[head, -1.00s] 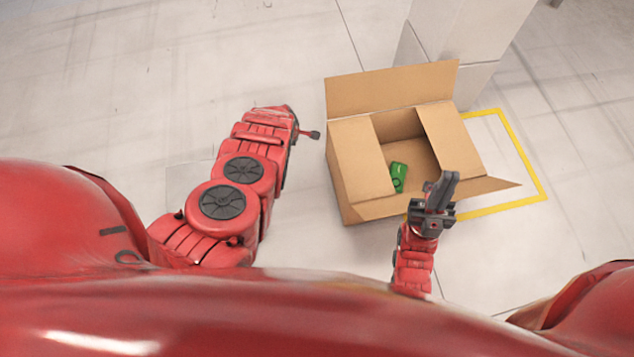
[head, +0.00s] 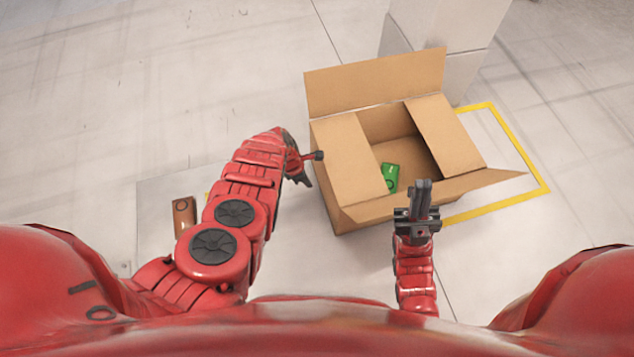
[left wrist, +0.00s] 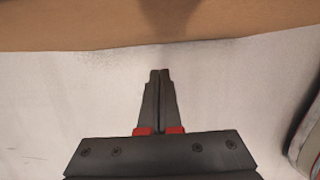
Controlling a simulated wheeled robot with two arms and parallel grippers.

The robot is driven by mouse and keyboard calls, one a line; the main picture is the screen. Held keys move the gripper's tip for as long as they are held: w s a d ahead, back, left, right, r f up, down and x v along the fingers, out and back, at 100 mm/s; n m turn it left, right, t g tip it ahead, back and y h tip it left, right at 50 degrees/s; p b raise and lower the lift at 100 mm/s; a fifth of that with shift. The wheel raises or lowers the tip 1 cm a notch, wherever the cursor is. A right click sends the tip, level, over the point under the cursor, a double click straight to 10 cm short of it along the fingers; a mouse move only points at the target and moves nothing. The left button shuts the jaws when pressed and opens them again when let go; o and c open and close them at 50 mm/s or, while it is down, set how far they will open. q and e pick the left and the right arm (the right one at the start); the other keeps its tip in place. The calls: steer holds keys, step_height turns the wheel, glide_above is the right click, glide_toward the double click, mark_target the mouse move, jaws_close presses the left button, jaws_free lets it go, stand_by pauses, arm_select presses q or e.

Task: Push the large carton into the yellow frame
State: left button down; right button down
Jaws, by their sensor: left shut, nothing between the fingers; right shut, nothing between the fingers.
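The large carton (head: 352,158) stands open on the floor in the head view, flaps spread, with a green item (head: 390,178) inside. The yellow frame (head: 518,145) is marked on the floor to its right; the carton and its flaps hide the frame's left part. My left gripper (head: 306,181) is shut and empty, low beside the carton's left side. In the left wrist view its shut fingers (left wrist: 160,72) point at the carton wall (left wrist: 100,25), with a strip of floor showing between. My right gripper (head: 423,186) is shut and empty at the carton's near side, overlapping the near flap in view.
A grey-white pillar or block (head: 435,55) stands behind the carton. A brown item (head: 185,218) lies at the lower left, beside my left arm.

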mark_target(322, 184)
arm_select(q)
steer(key=shift+w+d+r+b, duration=0.1)
steer(key=shift+w+d+b, duration=0.1)
steer(key=shift+d, duration=0.35)
steer(key=shift+w+d+r+b, duration=0.1)
steer(key=shift+w+d+b, duration=0.1)
steer(key=shift+d, duration=0.4)
steer(key=shift+w+d+r+b, duration=0.1)
steer(key=shift+w+d+b, duration=0.1)
steer(key=shift+d, duration=0.35)
